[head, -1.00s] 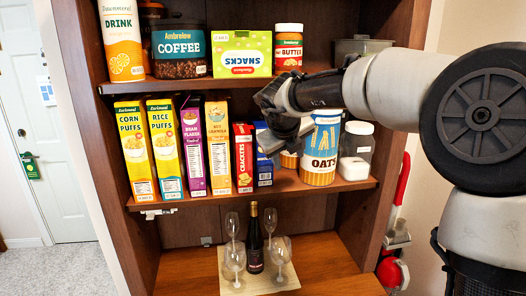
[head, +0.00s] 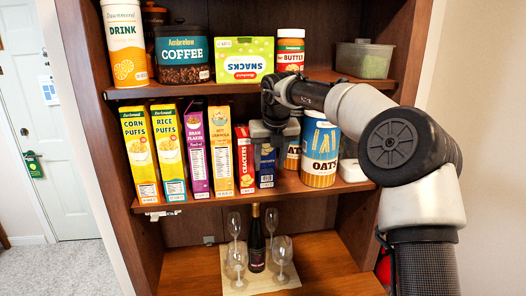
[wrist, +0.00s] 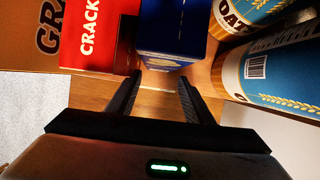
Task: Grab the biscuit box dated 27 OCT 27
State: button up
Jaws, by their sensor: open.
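A small dark blue box (head: 266,172) stands on the middle shelf between the red crackers box (head: 245,163) and the oats cans. Its top is hidden by my gripper in the head view, and I cannot read a biscuit name or a date on it. My gripper (head: 268,151) is in front of the blue box, pointing at the shelf. In the wrist view my gripper (wrist: 158,88) is open and empty, its fingers apart just short of the blue box (wrist: 172,28). I cannot tell whether either finger touches it.
Tall cereal boxes (head: 195,153) stand left of the crackers. A large oats can (head: 320,152) stands close on the right. The upper shelf (head: 220,88) is low above my arm. A bottle (head: 256,245) and several glasses stand below.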

aim_at(267, 156)
jog(key=w, duration=0.2)
jog(key=w+p, duration=0.1)
jog(key=shift+a+f, duration=0.35)
jog(key=shift+a, duration=0.05)
jog(key=shift+w+f, duration=0.1)
jog(key=shift+f, duration=0.15)
jog(key=shift+c, duration=0.5)
jog(key=c, duration=0.9)
jog(key=shift+r, duration=0.15)
